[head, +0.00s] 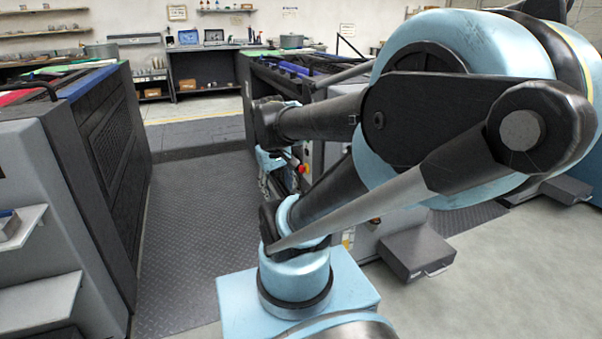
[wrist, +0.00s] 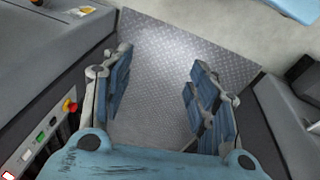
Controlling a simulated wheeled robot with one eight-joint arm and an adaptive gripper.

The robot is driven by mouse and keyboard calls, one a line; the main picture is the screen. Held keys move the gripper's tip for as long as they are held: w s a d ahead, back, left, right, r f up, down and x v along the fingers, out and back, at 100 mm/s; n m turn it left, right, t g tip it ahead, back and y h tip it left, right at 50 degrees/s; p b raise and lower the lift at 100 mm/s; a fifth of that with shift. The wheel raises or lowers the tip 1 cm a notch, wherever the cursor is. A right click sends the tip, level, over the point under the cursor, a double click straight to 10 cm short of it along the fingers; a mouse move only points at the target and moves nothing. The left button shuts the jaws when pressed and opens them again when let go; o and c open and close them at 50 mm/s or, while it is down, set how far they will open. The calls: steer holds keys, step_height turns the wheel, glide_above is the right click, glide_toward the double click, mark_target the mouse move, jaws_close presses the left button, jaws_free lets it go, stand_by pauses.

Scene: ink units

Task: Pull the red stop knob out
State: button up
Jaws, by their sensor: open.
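The red stop knob (wrist: 72,106) is small and round with a yellow-orange base. It sits on a control panel (wrist: 45,135) at the left of the wrist view, and shows as a small red spot (head: 303,169) in the head view. My gripper (wrist: 160,84) is open, its two blue-padded fingers wide apart with only the floor seen between them. The knob lies outside the left finger, apart from it. In the head view my gripper (head: 270,160) is small and partly hidden beside the same machine, left of the knob.
The panel also carries a green button (wrist: 40,137) and other small controls. The machine's grey body fills the left of the wrist view. Metal tread-plate floor (head: 190,230) lies open between this machine and another (head: 75,150) at left. A dark step box (head: 416,250) stands at right.

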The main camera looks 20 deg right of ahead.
steer(key=w+d+r+n+h, duration=0.2)
steer(key=w+d+r, duration=0.1)
steer(key=w, duration=0.6)
steer(key=w+d+r+n+h, duration=0.2)
steer(key=w+d+n, duration=0.15)
steer(key=w, duration=0.55)
steer(key=w+d+f+n+g+h, duration=0.1)
steer(key=w+d+f+n+h, duration=0.2)
steer(key=w, duration=0.8)
steer(key=w+d+f+n+h, duration=0.1)
steer(key=w+f+h, duration=0.25)
steer(key=w, duration=0.75)
steer(key=n+h, duration=0.5)
steer(key=h, duration=0.1)
glide_toward(300, 170)
steer(key=d, duration=0.7)
steer(key=w+d, duration=0.1)
steer(key=d, duration=0.2)
steer(key=shift+w+d+f, duration=0.1)
steer(key=shift+d, duration=0.25)
steer(key=shift+c, duration=0.3)
